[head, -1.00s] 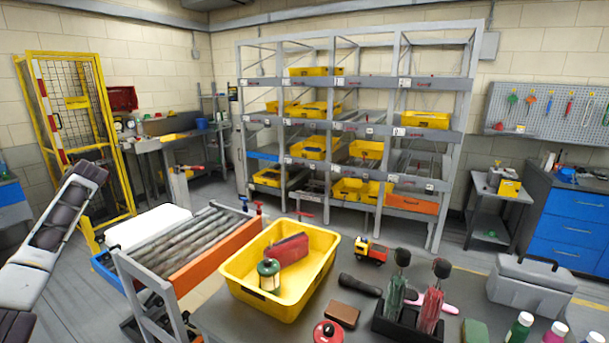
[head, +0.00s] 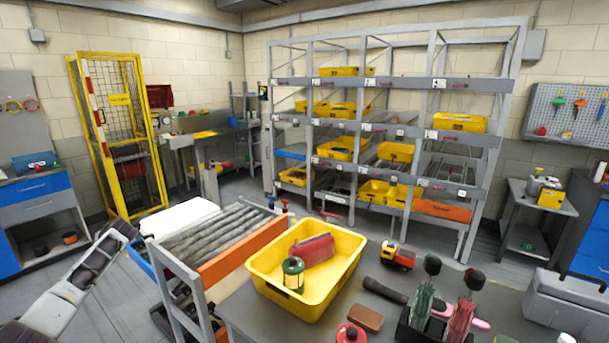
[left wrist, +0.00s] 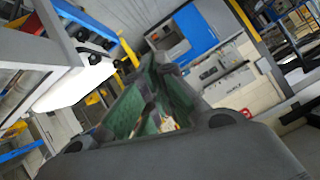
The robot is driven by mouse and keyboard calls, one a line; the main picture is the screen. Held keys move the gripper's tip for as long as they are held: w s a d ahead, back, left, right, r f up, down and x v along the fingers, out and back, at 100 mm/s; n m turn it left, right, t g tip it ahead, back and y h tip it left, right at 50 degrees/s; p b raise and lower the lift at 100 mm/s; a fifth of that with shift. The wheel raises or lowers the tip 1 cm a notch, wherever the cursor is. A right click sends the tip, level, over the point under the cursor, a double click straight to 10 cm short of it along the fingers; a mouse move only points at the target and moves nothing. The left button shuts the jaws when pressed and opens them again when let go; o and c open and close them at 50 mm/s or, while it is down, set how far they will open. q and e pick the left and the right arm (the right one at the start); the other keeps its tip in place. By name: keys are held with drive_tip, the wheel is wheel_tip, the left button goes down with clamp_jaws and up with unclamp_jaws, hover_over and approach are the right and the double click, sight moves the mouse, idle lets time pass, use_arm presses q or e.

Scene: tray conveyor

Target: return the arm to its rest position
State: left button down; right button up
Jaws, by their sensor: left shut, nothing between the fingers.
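My left arm comes in at the lower left of the head view, beside the roller conveyor (head: 232,232). Its dark and white links are in sight there, but I cannot make out the fingers. In the left wrist view my left gripper (left wrist: 152,75) shows its two green-padded fingers brought together, with nothing held between them. It appears to be in open air, apart from the furniture behind it. My right arm and gripper are in neither current view.
A yellow tray (head: 259,283) holds a red box (head: 313,250) and a green canister (head: 293,274) on the grey table (head: 242,318). A yellow cage (head: 118,130), a blue-drawer cabinet (head: 42,187) and a shelf rack (head: 392,131) stand behind. Floor is open between cabinet and conveyor.

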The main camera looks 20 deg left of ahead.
use_arm(q)
drive_tip(key=s+a+f+m+h, duration=0.15)
drive_tip(key=s+f+m, duration=0.35)
drive_tip(key=s+f, duration=0.55)
drive_tip(key=s+a+f+m+y, duration=0.15)
drive_tip(key=s+f+m, duration=0.4)
drive_tip(key=f, duration=0.85)
drive_tip(key=s+f+m+h, duration=0.1)
drive_tip(key=s+f+m, duration=0.2)
drive_tip(key=s+f, duration=0.7)
drive_tip(key=s+f+m+h, duration=0.2)
drive_tip(key=s+f+m, duration=0.15)
drive_tip(key=s, duration=1.25)
drive_tip(key=s+d+f+n+g+h, duration=0.1)
drive_tip(key=s+d+f+h, duration=0.15)
drive_tip(key=d+f, duration=1.05)
drive_tip(key=s+d+f+n+h, duration=0.15)
drive_tip(key=s+d+f, duration=0.25)
drive_tip(key=d+f, duration=0.95)
drive_tip(key=s+d+f+h, duration=0.1)
drive_tip(key=d+h, duration=0.1)
drive_tip(key=d, duration=1.8)
drive_tip(key=s+d+f+h, duration=0.1)
drive_tip(key=d+f+h, duration=0.1)
drive_tip(key=d, duration=1.9)
drive_tip(key=shift+s+f+n+g+h, duration=0.25)
drive_tip(key=shift+s+n+g+h, duration=0.05)
drive_tip(key=shift+n, duration=0.15)
